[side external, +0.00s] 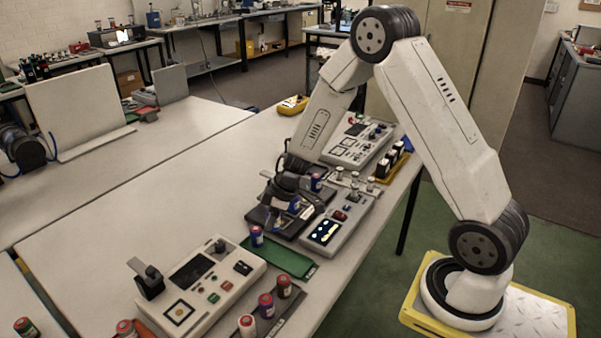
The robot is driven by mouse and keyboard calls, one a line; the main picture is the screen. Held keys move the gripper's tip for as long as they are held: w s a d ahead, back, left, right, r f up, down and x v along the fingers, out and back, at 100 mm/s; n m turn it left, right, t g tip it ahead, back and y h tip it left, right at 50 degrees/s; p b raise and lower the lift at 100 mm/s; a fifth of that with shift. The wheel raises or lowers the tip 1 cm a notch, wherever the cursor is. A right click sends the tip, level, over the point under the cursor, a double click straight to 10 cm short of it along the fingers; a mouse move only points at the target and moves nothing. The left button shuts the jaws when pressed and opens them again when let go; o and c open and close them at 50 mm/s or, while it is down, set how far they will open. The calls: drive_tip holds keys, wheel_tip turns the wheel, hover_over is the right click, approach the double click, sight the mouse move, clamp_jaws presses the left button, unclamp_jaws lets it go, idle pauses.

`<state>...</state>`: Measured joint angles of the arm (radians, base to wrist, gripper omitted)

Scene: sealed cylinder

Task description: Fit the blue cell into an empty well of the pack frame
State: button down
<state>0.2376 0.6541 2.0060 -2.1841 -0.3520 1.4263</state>
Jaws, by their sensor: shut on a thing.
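My gripper (287,198) is small and dark in the side view, low over a black frame (262,219), which looks like the pack frame. It is shut on a small blue cell (294,206), partly covered by the fingers. I cannot tell whether this cell is above a well or inside one. Another blue cell with a reddish top (316,182) stands upright just right of the gripper. The frame's wells are mostly hidden by the gripper and too small to make out.
A blue cell (256,235) stands by a green mat (285,262) in front. A grey device with a lit screen (325,232) sits close to the right of the frame. A white console (205,290) and several cells stand nearer.

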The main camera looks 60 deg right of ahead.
drive_tip(key=s+d+r, duration=0.5)
drive_tip(key=s+d, duration=0.1)
drive_tip(key=s, duration=0.2)
drive_tip(key=shift+s+r, duration=0.3)
drive_tip(key=shift+r, duration=0.05)
drive_tip(key=shift+w+d, duration=0.1)
drive_tip(key=shift+w+d+f, duration=0.55)
drive_tip(key=shift+w+f, duration=1)
drive_tip(key=shift+w, duration=0.6)
drive_tip(key=shift+w+d+f, duration=0.5)
drive_tip(key=shift+w+f, duration=1.1)
drive_tip(key=shift+w, duration=0.6)
drive_tip(key=shift+w+d+f, duration=0.55)
drive_tip(key=shift+w+f, duration=1)
drive_tip(key=shift+w, duration=0.6)
drive_tip(key=shift+f, duration=0.1)
drive_tip(key=shift+w+f, duration=0.2)
drive_tip(key=shift+f, duration=1.55)
